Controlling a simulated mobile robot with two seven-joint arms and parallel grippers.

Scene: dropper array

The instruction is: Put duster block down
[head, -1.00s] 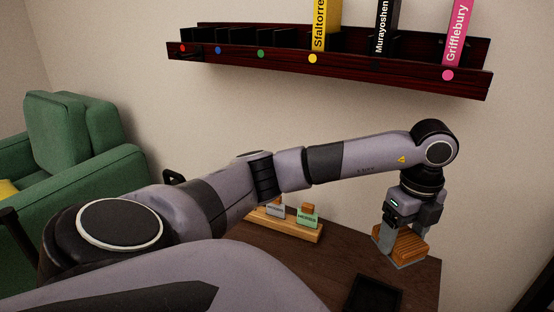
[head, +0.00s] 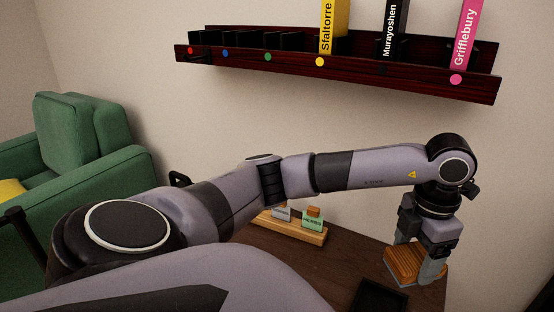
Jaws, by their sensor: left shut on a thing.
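The duster block (head: 404,262) is a wooden block with a grey underside, at the right end of the dark wooden table (head: 345,262). My left gripper (head: 420,268) points down over it, with its fingers on the block's sides, and is shut on it. The block is at or very near the table top; I cannot tell whether it touches. My right gripper is not in view.
A black tray (head: 378,297) lies at the table's front edge, left of the block. A wooden holder (head: 291,228) with small labelled pieces stands further back. A dark red wall shelf (head: 300,66) with upright books hangs above. A green armchair (head: 90,150) is at left.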

